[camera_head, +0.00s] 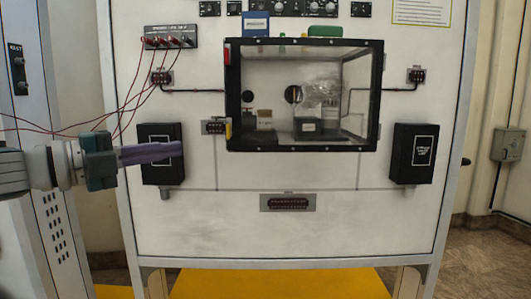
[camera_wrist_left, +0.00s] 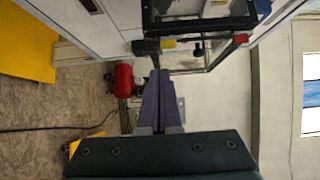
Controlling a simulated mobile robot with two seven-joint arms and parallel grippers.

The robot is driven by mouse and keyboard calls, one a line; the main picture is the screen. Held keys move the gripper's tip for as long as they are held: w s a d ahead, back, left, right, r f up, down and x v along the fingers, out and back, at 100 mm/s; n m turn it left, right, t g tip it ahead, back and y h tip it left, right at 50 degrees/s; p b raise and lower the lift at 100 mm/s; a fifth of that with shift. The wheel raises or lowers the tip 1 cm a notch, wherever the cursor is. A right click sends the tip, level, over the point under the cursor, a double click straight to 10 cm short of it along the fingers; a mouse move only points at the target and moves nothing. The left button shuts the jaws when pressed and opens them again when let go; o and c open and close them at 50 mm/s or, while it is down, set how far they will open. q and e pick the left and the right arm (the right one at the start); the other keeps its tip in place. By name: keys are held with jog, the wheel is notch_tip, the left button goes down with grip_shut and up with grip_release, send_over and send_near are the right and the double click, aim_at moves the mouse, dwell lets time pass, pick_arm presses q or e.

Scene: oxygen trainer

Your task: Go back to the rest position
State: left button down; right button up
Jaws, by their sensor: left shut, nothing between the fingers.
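My left gripper (camera_head: 181,148) comes in from the left in the head view, with its purple fingers shut and nothing between them. It points right, in front of the left black box (camera_head: 160,168) on the white trainer panel (camera_head: 290,228), and covers part of that box. In the left wrist view the purple fingers (camera_wrist_left: 159,78) lie together. Whether they touch the panel or box cannot be told. My right gripper is not in view.
A black-framed clear case (camera_head: 304,147) is mounted mid-panel. Red wires (camera_head: 130,97) hang from a connector block (camera_head: 170,38) above my left arm. A second black box (camera_head: 412,154) is at the right. A yellow surface (camera_head: 280,284) lies below.

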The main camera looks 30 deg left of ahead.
pick_arm(q)
jog(key=s+d+f+n+g+y+p, duration=0.4)
jog(key=s+d+f+n+y+p, duration=0.4)
jog(key=n, duration=0.6)
jog(key=s+d+n+g+h+p, duration=0.1)
jog(key=s+d+n+g+p, duration=0.15)
jog(key=s+d+g, duration=0.55)
jog(key=s+d+n+g+h+p, duration=0.1)
jog(key=s+d+n, duration=0.3)
jog(key=s, duration=0.8)
notch_tip(320, 180, up, 37)
jog(key=a+p, duration=0.1)
jog(key=p, duration=3.6)
jog(key=shift+w+y, duration=0.15)
jog(key=shift+y, duration=0.15)
